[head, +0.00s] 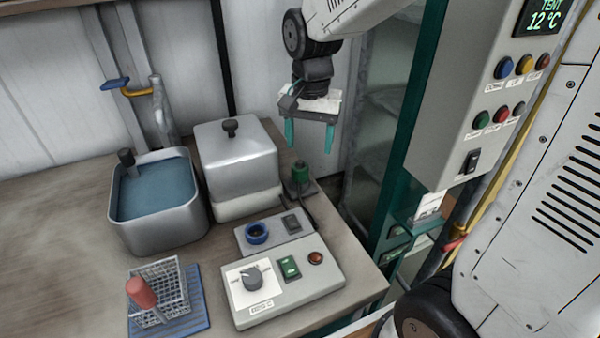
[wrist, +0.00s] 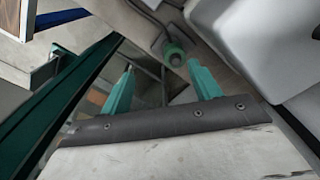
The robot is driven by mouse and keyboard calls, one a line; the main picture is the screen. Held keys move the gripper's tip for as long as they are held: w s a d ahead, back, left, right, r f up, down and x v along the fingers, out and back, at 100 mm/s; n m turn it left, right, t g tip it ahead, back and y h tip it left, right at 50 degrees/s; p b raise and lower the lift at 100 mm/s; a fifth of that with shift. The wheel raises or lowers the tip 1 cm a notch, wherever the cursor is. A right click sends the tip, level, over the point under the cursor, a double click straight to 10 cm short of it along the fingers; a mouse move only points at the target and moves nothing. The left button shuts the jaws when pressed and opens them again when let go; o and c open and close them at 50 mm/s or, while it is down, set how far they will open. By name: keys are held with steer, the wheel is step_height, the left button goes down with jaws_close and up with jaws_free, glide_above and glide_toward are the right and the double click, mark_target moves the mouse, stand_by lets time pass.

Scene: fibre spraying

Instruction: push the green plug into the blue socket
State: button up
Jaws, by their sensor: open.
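The green plug (head: 300,172) stands on a small dark holder at the right rear of the bench, with a dark cable beside it. In the wrist view the green plug (wrist: 174,55) shows beyond the fingertips, near the right finger. The blue socket (head: 257,232) is a round ring on a small grey box at the bench front, left of a dark switch. My gripper (head: 309,145) is open and empty, with teal fingers pointing down, above and apart from the plug. The wrist view also shows my gripper's fingers (wrist: 162,70) spread.
A lidded metal box (head: 237,160) stands just left of the plug. A water bath (head: 160,200) is further left. A control box (head: 284,283) with a knob, a wire basket (head: 160,290) and a red-handled object (head: 141,292) are in front. A grey panel (head: 450,100) and green frame stand right.

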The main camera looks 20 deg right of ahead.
mark_target(300, 161)
steer(key=shift+m, duration=0.7)
steer(key=w+f, duration=0.3)
steer(key=shift+w+a, duration=0.15)
steer(key=shift+a, duration=0.1)
step_height(300, 161, down, 8)
steer(key=shift+r, duration=0.25)
steer(key=c, duration=1.1)
